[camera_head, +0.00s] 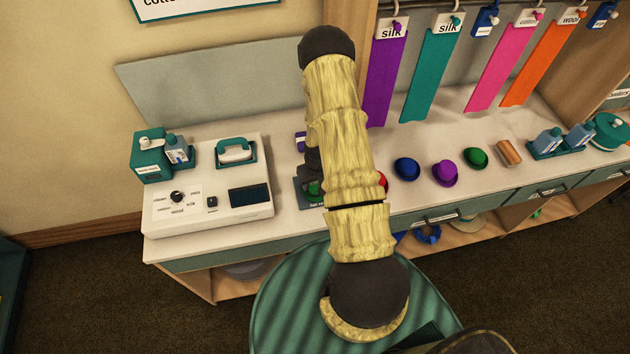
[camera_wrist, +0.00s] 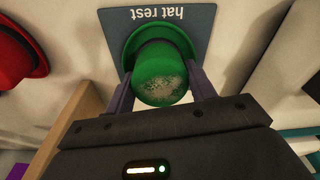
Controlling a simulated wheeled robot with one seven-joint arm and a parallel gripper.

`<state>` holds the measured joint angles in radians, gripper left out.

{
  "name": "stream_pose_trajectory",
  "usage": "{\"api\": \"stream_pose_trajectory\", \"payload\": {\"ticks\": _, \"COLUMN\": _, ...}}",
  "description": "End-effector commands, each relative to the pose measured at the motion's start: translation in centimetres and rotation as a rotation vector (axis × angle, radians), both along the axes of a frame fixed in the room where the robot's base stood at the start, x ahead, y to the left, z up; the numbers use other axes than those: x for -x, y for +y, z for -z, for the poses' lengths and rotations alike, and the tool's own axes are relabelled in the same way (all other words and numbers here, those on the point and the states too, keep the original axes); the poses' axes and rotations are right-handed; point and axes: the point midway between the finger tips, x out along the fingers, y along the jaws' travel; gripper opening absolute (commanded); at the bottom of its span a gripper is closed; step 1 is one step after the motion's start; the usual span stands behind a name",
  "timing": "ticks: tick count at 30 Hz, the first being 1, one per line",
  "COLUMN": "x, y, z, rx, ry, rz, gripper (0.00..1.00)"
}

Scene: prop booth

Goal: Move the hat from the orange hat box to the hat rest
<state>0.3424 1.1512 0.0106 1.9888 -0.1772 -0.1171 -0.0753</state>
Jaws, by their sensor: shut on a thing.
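A green hat (camera_wrist: 160,72) with a worn pale patch on its crown is between the two fingers of my gripper (camera_wrist: 161,88) in the wrist view. My gripper is shut on it. The hat is over the dark hat rest (camera_wrist: 190,18), a flat blue-grey mat with its label upside down in this view. I cannot tell whether the brim touches the mat. In the head view, my arm hides much of the hat rest (camera_head: 304,200), and a bit of the green hat (camera_head: 314,188) shows. I cannot pick out an orange hat box in either view.
A red hat (camera_wrist: 18,55) sits left in the wrist view. Blue (camera_head: 407,168), purple (camera_head: 446,173) and green (camera_head: 475,157) hats stand along the counter right of my arm. A white machine (camera_head: 208,190) stands left. Coloured fabric strips (camera_head: 430,75) hang behind.

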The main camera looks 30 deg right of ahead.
Motion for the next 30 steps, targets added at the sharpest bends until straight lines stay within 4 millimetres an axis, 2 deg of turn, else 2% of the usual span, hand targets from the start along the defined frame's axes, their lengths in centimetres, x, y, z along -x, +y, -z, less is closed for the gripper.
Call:
{"api": "stream_pose_trajectory", "payload": {"ticks": 7, "x": 0.0, "y": 0.0, "z": 0.0, "rx": 0.0, "ry": 0.0, "rz": 0.0, "gripper": 0.34}}
{"api": "stream_pose_trajectory", "payload": {"ticks": 8, "x": 0.0, "y": 0.0, "z": 0.0, "rx": 0.0, "ry": 0.0, "rz": 0.0, "gripper": 0.57}}
{"api": "stream_pose_trajectory", "payload": {"ticks": 11, "x": 0.0, "y": 0.0, "z": 0.0, "rx": 0.0, "ry": 0.0, "rz": 0.0, "gripper": 0.76}}
{"api": "stream_pose_trajectory", "payload": {"ticks": 12, "x": 0.0, "y": 0.0, "z": 0.0, "rx": 0.0, "ry": 0.0, "rz": 0.0, "gripper": 0.8}}
{"api": "stream_pose_trajectory", "payload": {"ticks": 23, "x": 0.0, "y": 0.0, "z": -0.3, "rx": 0.0, "ry": -0.001, "rz": 0.0, "gripper": 0.8}}
{"api": "stream_pose_trajectory", "payload": {"ticks": 30, "x": 0.2, "y": 0.0, "z": -2.3, "rx": 0.0, "ry": -0.003, "rz": 0.0, "gripper": 0.8}}
